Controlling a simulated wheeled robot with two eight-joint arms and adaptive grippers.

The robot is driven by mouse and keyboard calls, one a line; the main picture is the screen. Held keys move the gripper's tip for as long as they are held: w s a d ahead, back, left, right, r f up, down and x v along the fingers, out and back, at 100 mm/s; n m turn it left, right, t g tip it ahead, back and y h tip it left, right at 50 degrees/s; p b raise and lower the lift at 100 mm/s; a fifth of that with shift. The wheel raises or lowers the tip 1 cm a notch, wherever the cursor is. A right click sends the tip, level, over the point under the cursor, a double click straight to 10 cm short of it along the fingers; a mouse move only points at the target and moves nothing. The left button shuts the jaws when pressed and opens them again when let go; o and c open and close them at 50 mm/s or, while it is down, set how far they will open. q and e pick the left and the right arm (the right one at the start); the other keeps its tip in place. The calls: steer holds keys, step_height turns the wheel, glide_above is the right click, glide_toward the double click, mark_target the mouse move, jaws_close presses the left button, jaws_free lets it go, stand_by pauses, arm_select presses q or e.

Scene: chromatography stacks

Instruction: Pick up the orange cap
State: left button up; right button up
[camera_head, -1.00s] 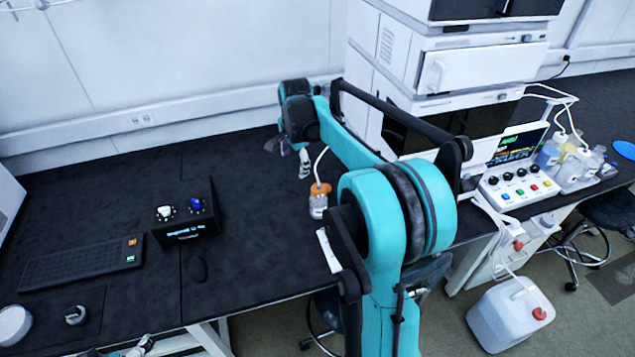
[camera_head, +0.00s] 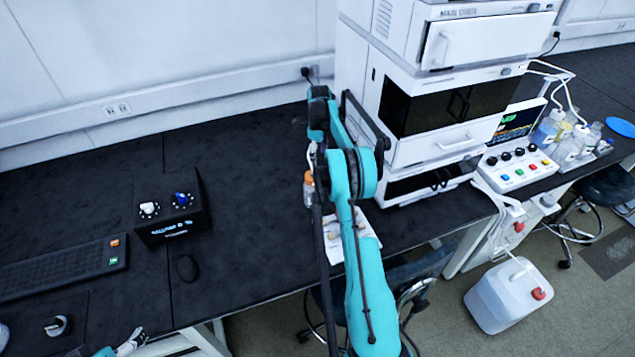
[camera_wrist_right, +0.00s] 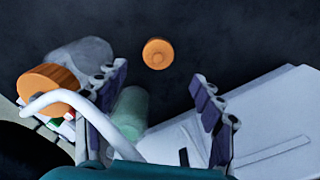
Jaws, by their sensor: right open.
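A small round orange cap (camera_wrist_right: 158,53) lies flat on the dark bench in the right wrist view. My right gripper (camera_wrist_right: 160,78) is open and empty, its two fingers on either side below the cap in the picture, apart from it. A bottle (camera_wrist_right: 85,58) with a larger orange lid (camera_wrist_right: 48,90) and a white tube stands beside the left finger. In the head view this lidded bottle (camera_head: 308,192) shows left of my right arm, which hides the loose cap and most of the right gripper. Part of my left gripper (camera_head: 131,343) shows at the bottom left; its opening is unclear.
A translucent greenish vial (camera_wrist_right: 130,107) shows between the fingers. A white tray (camera_wrist_right: 275,115) is to the right. In the head view a white instrument stack (camera_head: 445,140) stands right of my arm, and a black control box (camera_head: 172,210) left. Bench between box and bottle is clear.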

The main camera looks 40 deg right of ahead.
steer(key=shift+f, duration=0.6)
step_height(320, 180, down, 2)
steer(key=shift+f+b, duration=0.2)
steer(key=shift+b, duration=0.3)
steer(key=f+b, duration=0.2)
steer(key=f, duration=0.3)
steer(key=shift+a, duration=0.2)
steer(key=shift+r, duration=0.1)
steer(key=c, duration=1)
